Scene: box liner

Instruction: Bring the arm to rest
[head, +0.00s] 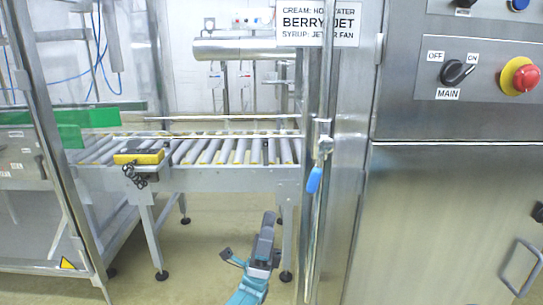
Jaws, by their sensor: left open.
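My left gripper (256,258) shows at the bottom middle of the head view, at the end of a teal and dark grey arm. Its jaws are apart and nothing shows between them. It is seen in front of the floor, below the roller conveyor and left of the steel cabinet. My right gripper is not in view.
A roller conveyor (205,152) crosses the left, with a yellow and black box (139,157) at its near edge. A steel cabinet (450,205) fills the right, with a MAIN switch (453,72) and red stop button (525,79). A blue-tipped handle (314,180) hangs beside it. Bare floor (200,250) lies below.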

